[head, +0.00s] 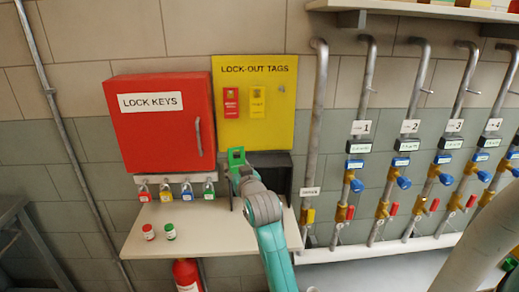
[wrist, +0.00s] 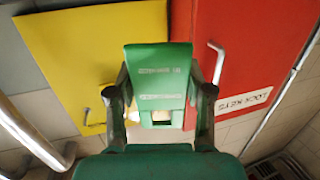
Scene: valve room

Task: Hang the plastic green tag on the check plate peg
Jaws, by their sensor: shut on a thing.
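The green tag (head: 236,156) is held at the tip of my gripper (head: 238,172), in front of the lower left part of the yellow lock-out tags board (head: 270,135). In the wrist view the green tag (wrist: 158,75) stands between the two dark fingers of my gripper (wrist: 160,100), with small lettering and a slot near its lower end. A red tag (head: 231,103) and a yellow tag (head: 257,102) hang on the board. A small bare metal peg (head: 281,88) shows at the board's right. I cannot make out a check plate.
A red lock keys cabinet (head: 160,140) with a handle is left of the board. Several padlocks (head: 165,192) hang below it. A shelf (head: 195,235) holds two small round items. Numbered pipes with valves (head: 385,210) stand at the right.

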